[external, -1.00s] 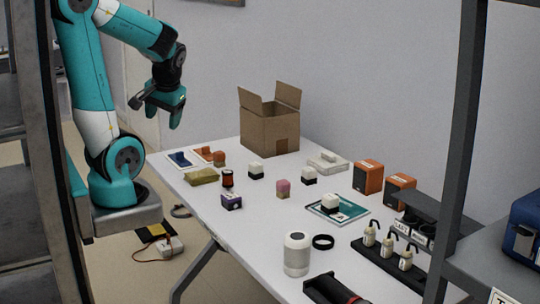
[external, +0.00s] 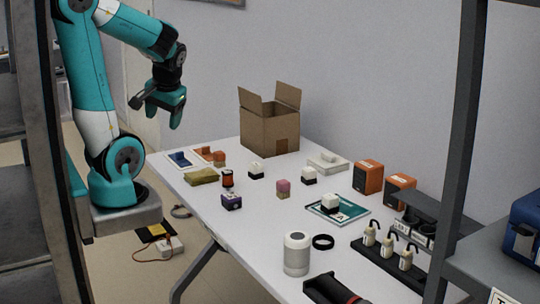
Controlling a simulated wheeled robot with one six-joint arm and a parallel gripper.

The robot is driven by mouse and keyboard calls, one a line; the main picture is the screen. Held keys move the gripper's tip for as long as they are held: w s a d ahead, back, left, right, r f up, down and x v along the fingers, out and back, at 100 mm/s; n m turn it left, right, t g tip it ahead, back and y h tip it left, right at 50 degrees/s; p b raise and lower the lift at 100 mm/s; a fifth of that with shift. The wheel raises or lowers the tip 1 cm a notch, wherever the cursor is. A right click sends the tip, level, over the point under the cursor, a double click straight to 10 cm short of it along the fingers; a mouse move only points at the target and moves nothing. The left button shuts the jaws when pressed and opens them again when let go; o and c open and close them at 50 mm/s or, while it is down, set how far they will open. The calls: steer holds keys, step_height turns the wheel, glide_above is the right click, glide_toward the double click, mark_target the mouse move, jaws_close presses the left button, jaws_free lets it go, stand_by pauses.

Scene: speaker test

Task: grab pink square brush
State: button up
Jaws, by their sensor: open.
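The pink square brush (external: 283,188) stands upright on the white table, near its middle. It has a pink top and a tan lower part. My gripper (external: 168,112) is open and empty. It hangs in the air above the far left end of the table, up and to the left of the brush and well apart from it. Nothing hides the brush.
White-and-black blocks (external: 256,171) stand around the brush, with a purple block (external: 231,202) to its left. An open cardboard box (external: 270,127) is behind. A teal booklet (external: 352,212) and a white cylinder (external: 297,254) are nearer the right. Bare table surrounds the brush.

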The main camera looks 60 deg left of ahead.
steer(key=m, duration=2.5)
glide_above(283, 181)
steer(key=d, duration=0.6)
step_height(283, 181, down, 12)
steer(key=x, duration=1)
steer(key=shift+a+f, duration=0.2)
steer(key=shift+a, duration=0.25)
steer(key=x, duration=0.5)
steer(key=shift+a+f, duration=0.2)
steer(key=shift+f, duration=0.1)
steer(key=c, duration=1)
